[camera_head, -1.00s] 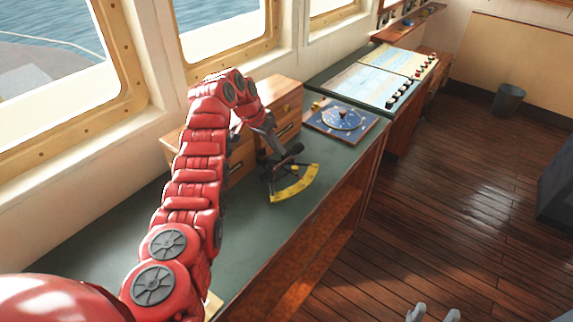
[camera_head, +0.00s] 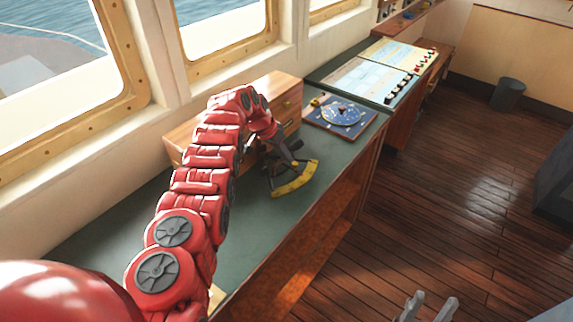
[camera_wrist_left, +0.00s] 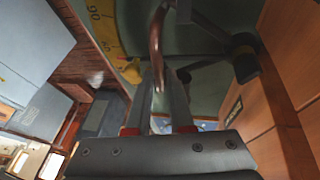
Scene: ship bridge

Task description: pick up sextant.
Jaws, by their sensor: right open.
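The sextant (camera_head: 296,181), with a yellow graduated arc and a dark frame, lies on the green counter beside the wooden drawer box. My left gripper (camera_head: 270,146) reaches down to its dark upper part, partly hidden by my red arm. In the left wrist view, the two dark fingers (camera_wrist_left: 162,85) stand close together with a curved brown bar of the sextant (camera_wrist_left: 157,42) between them; they look shut on it. The sextant still appears to rest on the counter. My right gripper (camera_head: 428,304) is open and empty at the bottom edge, over the floor.
The wooden drawer box (camera_head: 284,100) stands close behind the sextant, by the windows. A blue dial instrument (camera_head: 342,113) lies farther along the counter, before a chart console (camera_head: 365,80). The counter's front edge is near the arc.

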